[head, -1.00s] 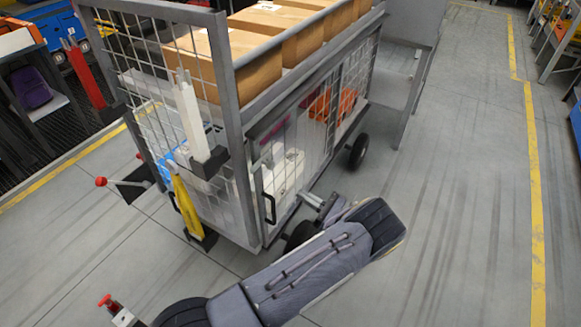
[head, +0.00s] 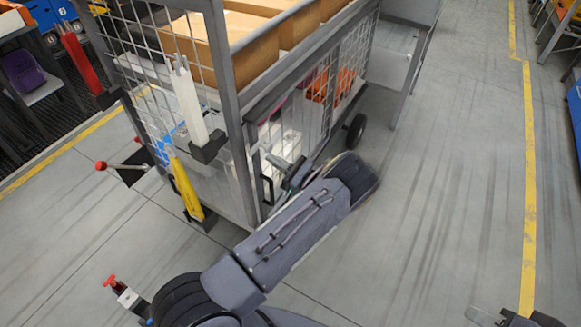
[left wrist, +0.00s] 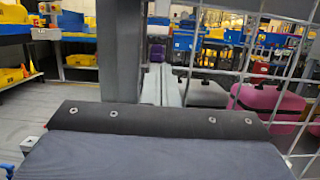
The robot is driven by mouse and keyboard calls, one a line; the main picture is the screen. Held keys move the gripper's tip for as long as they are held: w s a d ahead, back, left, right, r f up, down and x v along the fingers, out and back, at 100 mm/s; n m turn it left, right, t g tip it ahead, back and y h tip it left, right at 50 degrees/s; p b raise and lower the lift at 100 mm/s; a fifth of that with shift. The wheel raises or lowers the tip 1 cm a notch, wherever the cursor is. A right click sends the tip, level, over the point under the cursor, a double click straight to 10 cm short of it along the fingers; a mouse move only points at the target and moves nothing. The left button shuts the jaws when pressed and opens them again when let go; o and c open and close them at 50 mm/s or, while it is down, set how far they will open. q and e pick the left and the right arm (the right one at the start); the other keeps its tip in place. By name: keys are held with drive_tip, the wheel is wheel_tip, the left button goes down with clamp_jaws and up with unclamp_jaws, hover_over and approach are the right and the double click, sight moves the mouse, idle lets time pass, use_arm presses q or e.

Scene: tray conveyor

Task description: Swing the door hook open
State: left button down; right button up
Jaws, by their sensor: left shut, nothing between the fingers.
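The wire cage cart (head: 232,90) stands at the upper middle of the head view. A black, handle-like hook (head: 267,188) is on the door side by the near corner post; its exact position, latched or not, is too small to tell. My left gripper (head: 288,170) is shut and empty, just right of the hook and close to the cage side; I cannot tell whether they touch. My left forearm hides the cart's lower near side. A dark piece at the bottom right edge appears to be my right gripper (head: 510,318), mostly cut off.
Brown boxes (head: 253,48) lie on the cart's top. A white post (head: 194,105) and a yellow bar (head: 185,186) stand at its near corner. A red-knobbed lever (head: 118,166) sticks out left. Grey floor (head: 440,180) on the right is clear.

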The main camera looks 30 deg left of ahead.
use_arm(q)
drive_tip(key=shift+d+r+p, duration=0.15)
drive_tip(key=shift+r+p, duration=0.3)
drive_tip(key=shift+r, duration=1.5)
drive_tip(key=shift+w+r+n+b, duration=0.15)
drive_tip(key=shift+r+n+b, duration=0.05)
drive_tip(key=shift+n+b, duration=0.2)
